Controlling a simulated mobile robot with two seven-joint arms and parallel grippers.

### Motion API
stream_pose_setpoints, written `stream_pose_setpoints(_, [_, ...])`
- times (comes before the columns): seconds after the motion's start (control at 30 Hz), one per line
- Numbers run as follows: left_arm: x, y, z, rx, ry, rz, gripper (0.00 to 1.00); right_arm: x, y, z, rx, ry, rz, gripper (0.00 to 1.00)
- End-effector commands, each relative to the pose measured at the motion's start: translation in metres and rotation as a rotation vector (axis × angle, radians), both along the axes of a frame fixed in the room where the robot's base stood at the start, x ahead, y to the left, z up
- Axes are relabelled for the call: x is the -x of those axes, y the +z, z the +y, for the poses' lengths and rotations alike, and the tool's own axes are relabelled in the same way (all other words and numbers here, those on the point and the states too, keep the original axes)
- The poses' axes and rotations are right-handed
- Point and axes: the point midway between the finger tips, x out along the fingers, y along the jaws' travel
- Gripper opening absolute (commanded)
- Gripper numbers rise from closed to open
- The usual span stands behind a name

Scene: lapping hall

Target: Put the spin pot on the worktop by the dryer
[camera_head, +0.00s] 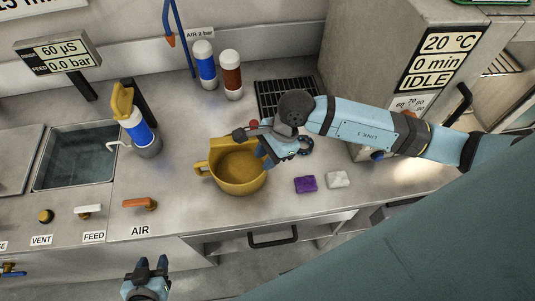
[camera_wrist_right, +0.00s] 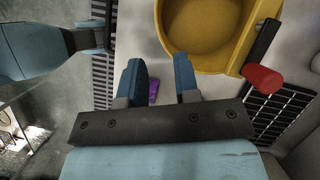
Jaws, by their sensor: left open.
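The yellow spin pot (camera_head: 237,170) sits upright on the grey worktop (camera_head: 180,205), in front of the black drain grid. It also shows at the top of the right wrist view (camera_wrist_right: 205,25). The dryer (camera_head: 375,60) is the grey cabinet with the "20 °C, 0 min, IDLE" display, behind and to the right of the pot. My right gripper (camera_head: 272,152) is at the pot's right rim; in the wrist view its two blue fingers (camera_wrist_right: 160,75) are apart with nothing between them. My left gripper (camera_head: 151,270) is open and empty, low in front of the counter.
A purple block (camera_head: 306,184) and a white block (camera_head: 338,179) lie right of the pot. A blue bottle (camera_head: 204,65) and a brown bottle (camera_head: 231,75) stand behind. A black bar with a red knob (camera_wrist_right: 262,78) is beside the pot. A sink (camera_head: 75,158) is at left.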

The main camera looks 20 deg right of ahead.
Motion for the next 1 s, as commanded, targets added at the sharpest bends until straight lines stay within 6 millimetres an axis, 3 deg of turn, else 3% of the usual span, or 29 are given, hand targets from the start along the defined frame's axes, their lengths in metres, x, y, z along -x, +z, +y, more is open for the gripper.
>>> stream_pose_setpoints(0.17, [-0.001, 0.000, 0.001, -0.001, 0.000, -0.002, 0.43, 0.033, 0.012, 0.058, -0.358, -0.143, 0.212, 0.29])
stream_pose_setpoints(0.3, [-0.001, 0.001, 0.001, -0.001, 0.002, -0.004, 0.43, 0.048, 0.053, 0.109, -0.858, -0.458, 0.576, 0.29])
stream_pose_setpoints(0.37, [-0.001, 0.002, 0.002, -0.002, 0.001, -0.005, 0.43, 0.043, 0.070, 0.115, -1.062, -0.633, 0.757, 0.29])
stream_pose_setpoints(0.43, [-0.002, 0.002, 0.002, -0.003, 0.002, -0.005, 0.43, 0.031, 0.080, 0.109, -1.279, -0.860, 0.981, 0.29])
stream_pose_setpoints(0.5, [-0.002, 0.001, 0.002, -0.003, 0.002, -0.005, 0.43, 0.016, 0.077, 0.092, -1.472, -1.109, 1.214, 0.29])
stream_pose_setpoints(0.57, [-0.002, 0.002, 0.003, -0.003, 0.002, -0.005, 0.43, 0.006, 0.063, 0.070, -1.616, -1.340, 1.419, 0.29])
stream_pose_setpoints(0.67, [-0.002, 0.001, 0.003, -0.003, 0.002, -0.005, 0.43, 0.005, 0.017, 0.030, -1.797, -1.748, 1.765, 0.29])
stream_pose_setpoints(0.7, [-0.002, 0.001, 0.003, -0.003, 0.002, -0.005, 0.43, 0.011, -0.006, 0.016, 1.708, 1.768, -1.755, 0.29])
stream_pose_setpoints(0.8, [-0.002, 0.001, 0.002, -0.003, 0.002, -0.005, 0.43, 0.038, -0.059, -0.010, 1.338, 1.607, -1.543, 0.29])
stream_pose_setpoints(0.9, [-0.002, 0.001, 0.002, -0.003, 0.002, -0.005, 0.43, 0.068, -0.098, -0.023, 1.088, 1.480, -1.391, 0.29])
stream_pose_setpoints(1.0, [-0.001, 0.001, 0.002, -0.004, 0.002, -0.004, 0.43, 0.088, -0.118, -0.028, 0.950, 1.402, -1.304, 0.29])
